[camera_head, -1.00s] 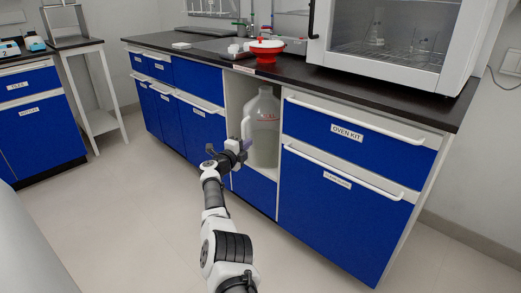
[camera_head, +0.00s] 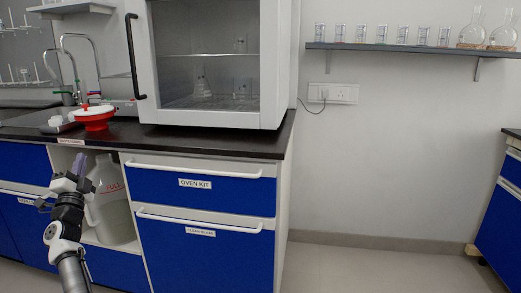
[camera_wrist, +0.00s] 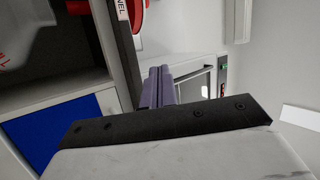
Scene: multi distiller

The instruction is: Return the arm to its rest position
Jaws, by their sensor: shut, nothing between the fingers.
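My gripper (camera_head: 76,172) is at the lower left of the head view, pointing up, in front of the open cabinet bay. Its purple-grey fingers are together with nothing between them; they also show in the wrist view (camera_wrist: 158,87). My arm comes up from the bottom left edge. A large translucent jug (camera_head: 112,205) stands in the bay, behind and to the right of my gripper, which partly covers the bay. I cannot tell from the picture whether my gripper clears the cabinet front by much.
Blue drawers (camera_head: 205,187) with white handles stand right of the bay. Floor (camera_head: 370,268) is clear to the right, below a shelf (camera_head: 400,48) of glassware.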

